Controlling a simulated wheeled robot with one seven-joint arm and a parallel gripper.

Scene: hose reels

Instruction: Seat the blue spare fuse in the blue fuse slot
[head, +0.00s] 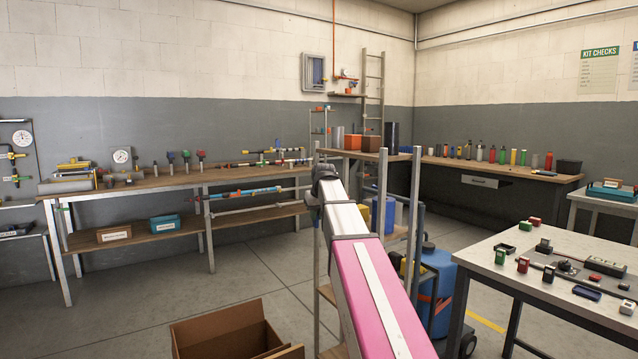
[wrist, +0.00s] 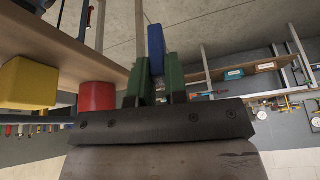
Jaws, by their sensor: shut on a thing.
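My gripper (wrist: 157,72) has green fingers in the wrist view. They are shut on a slim blue piece (wrist: 156,45), which looks like the blue spare fuse and sticks out past the fingertips. Its gripped end is hidden between the fingers. In the head view my pink and white arm reaches away from me toward the shelf stand, and I cannot make out the gripper or the fuse there. I cannot identify the blue fuse slot for certain in either view.
In the wrist view a yellow block (wrist: 27,84) and a red cylinder (wrist: 96,96) are left of the fingers, near a brown board (wrist: 75,52). In the head view a right-hand table (head: 520,283) holds several small coloured parts.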

